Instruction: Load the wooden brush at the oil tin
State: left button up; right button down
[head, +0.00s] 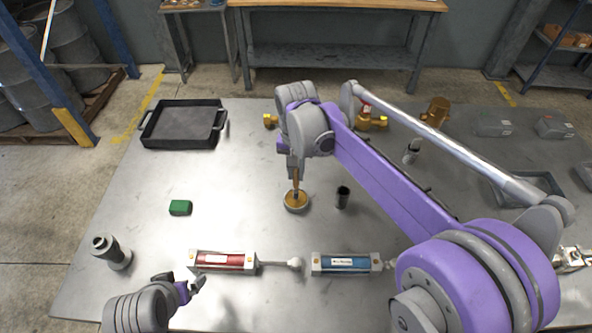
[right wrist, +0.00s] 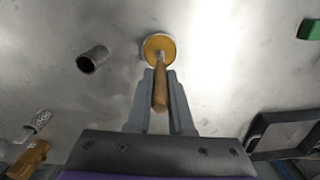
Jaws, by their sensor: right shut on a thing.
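My right gripper (head: 294,174) is shut on the handle of the wooden brush (head: 296,188), near the middle of the table. The brush points down, and its lower end is over or within the rim of the round oil tin (head: 291,207), which shows amber inside. I cannot tell how deep the bristles sit. In the right wrist view the brush handle (right wrist: 160,95) lies between the two fingers, with its far end at the tin (right wrist: 149,44). My left gripper (head: 196,282) is low at the left, empty, with its fingers apart.
A dark short tube (head: 343,197) stands right of the tin. A red cylinder (head: 222,261) and a blue cylinder (head: 345,263) with rods lie in front. A green block (head: 180,208), grey fitting (head: 111,251) and black tray (head: 183,126) are left. Brass parts (head: 435,112) are behind.

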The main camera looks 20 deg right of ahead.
pick_arm(q)
jog(key=shift+s+f+b, duration=0.2)
jog(key=shift+f+b, duration=0.1)
jog(key=shift+f, duration=0.1)
pick_arm(e)
jog(key=shift+s+f, duration=0.1)
jog(key=shift+f, duration=0.5)
dwell(1.1)
jog(key=shift+r+p, duration=1.55)
jog(key=shift+r, duration=2.1)
pick_arm(q)
jog(key=r, duration=0.1)
jog(key=w+r, duration=0.1)
jog(key=r, duration=0.1)
jog(key=w+r, duration=0.1)
jog(key=r, duration=0.1)
jog(key=shift+f, duration=0.15)
pick_arm(e)
jog(key=shift+f, duration=0.2)
